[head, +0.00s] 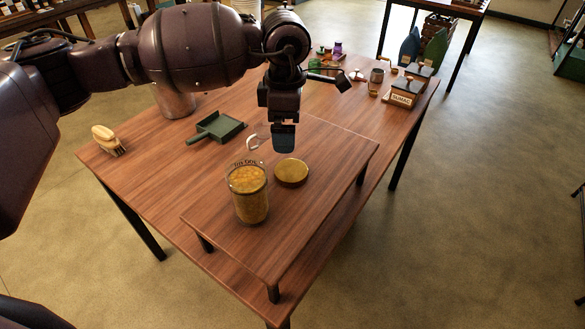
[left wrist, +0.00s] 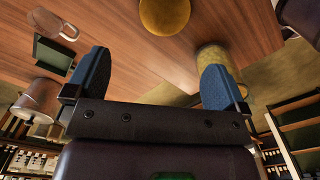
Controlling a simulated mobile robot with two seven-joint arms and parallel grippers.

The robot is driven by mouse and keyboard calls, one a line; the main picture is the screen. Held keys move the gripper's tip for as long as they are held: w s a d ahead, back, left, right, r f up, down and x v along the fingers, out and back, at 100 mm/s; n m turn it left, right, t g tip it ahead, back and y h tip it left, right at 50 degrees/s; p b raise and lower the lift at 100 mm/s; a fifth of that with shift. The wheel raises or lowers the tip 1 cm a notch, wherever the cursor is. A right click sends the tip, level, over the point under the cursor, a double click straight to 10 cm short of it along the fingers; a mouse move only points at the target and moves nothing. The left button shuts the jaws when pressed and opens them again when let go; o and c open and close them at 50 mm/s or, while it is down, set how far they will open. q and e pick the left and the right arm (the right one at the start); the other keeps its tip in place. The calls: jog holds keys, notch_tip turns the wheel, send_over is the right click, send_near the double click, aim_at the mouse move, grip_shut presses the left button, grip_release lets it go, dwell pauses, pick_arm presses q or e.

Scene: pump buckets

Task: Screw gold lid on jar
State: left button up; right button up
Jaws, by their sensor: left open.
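The glass jar (head: 249,194), filled with yellow-gold contents and with its top open, stands upright on the low raised wooden stand. The gold lid (head: 291,171) lies flat on the stand just right of the jar. In the left wrist view the lid (left wrist: 165,14) is at the top middle and the jar (left wrist: 213,64) is partly hidden behind one finger. My left gripper (head: 284,140) hangs above and behind the lid, apart from it. Its blue fingers (left wrist: 158,85) are spread wide with nothing between them. My right gripper is not in view.
A green dustpan (head: 217,127), a brush (head: 107,139), a metal bucket (head: 174,101) and a clear mug (head: 258,137) stand behind and left of the stand. Small bottles, cups and a labelled box (head: 403,94) are at the back right. The stand (head: 325,190) is clear right of the lid.

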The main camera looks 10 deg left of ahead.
pick_arm(q)
send_over(290, 170)
jog(key=shift+w+a+f, duration=0.1)
jog(key=shift+a+f, duration=0.05)
jog(key=shift+f, duration=1.3)
jog(key=shift+w+a+f, duration=0.1)
jog(key=shift+a+f, duration=0.05)
jog(key=shift+f, duration=1.25)
jog(key=shift+s+d+f, duration=0.1)
jog(key=shift+d+f, duration=0.1)
jog(key=shift+f, duration=1.1)
jog(key=shift+s+d+f, duration=0.1)
jog(key=shift+d+f, duration=0.05)
jog(key=shift+f, duration=1.15)
jog(key=shift+c, duration=0.2)
jog(key=c, duration=0.8)
